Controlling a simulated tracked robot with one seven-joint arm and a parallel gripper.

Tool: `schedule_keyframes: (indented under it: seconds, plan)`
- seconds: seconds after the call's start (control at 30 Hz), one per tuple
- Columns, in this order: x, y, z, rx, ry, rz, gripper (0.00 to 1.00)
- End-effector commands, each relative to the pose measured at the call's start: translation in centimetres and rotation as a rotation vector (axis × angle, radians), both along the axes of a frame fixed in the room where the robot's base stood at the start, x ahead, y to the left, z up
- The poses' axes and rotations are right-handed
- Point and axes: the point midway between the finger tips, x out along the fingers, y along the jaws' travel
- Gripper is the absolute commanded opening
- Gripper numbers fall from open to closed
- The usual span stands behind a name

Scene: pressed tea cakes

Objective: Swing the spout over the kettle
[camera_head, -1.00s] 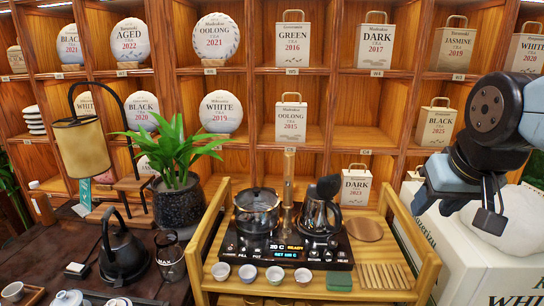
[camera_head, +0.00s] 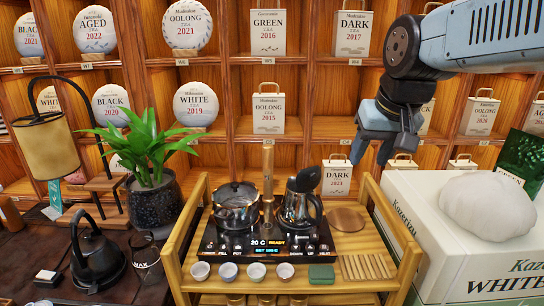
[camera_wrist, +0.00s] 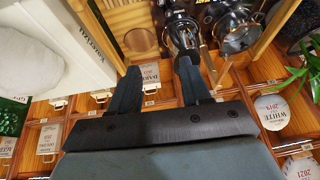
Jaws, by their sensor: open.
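The spout (camera_head: 268,172) is a brass-coloured upright post at the back of the black tea station, between a glass pot (camera_head: 236,207) and the kettle. The kettle (camera_head: 298,208) is steel with a black handle, and its dark lid stands raised. Which way the spout's outlet points is too small to tell. My gripper (camera_head: 369,158) is open and empty, above and to the right of the kettle, apart from it and the spout. In the wrist view the kettle (camera_wrist: 184,36) shows beyond the spread fingers, with the pot (camera_wrist: 237,32) to its right.
The station's control panel (camera_head: 268,243) reads 20 C and READY. Small cups (camera_head: 257,271) line its front. A wooden cart frame (camera_head: 405,240) surrounds it. A plant (camera_head: 150,160) stands left, a white box (camera_head: 450,225) right. Shelves with tea cakes (camera_head: 195,104) stand behind.

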Motion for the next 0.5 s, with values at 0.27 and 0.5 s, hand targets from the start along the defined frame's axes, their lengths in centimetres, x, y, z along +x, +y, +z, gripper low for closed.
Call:
schedule_keyframes:
  seconds: [0.27,0.5]
  plan:
    - [8.2,3.4,2.6,0.057,0.113,0.009,0.47]
    - [15.3,7.0,3.2,0.096,0.21,0.012,0.47]
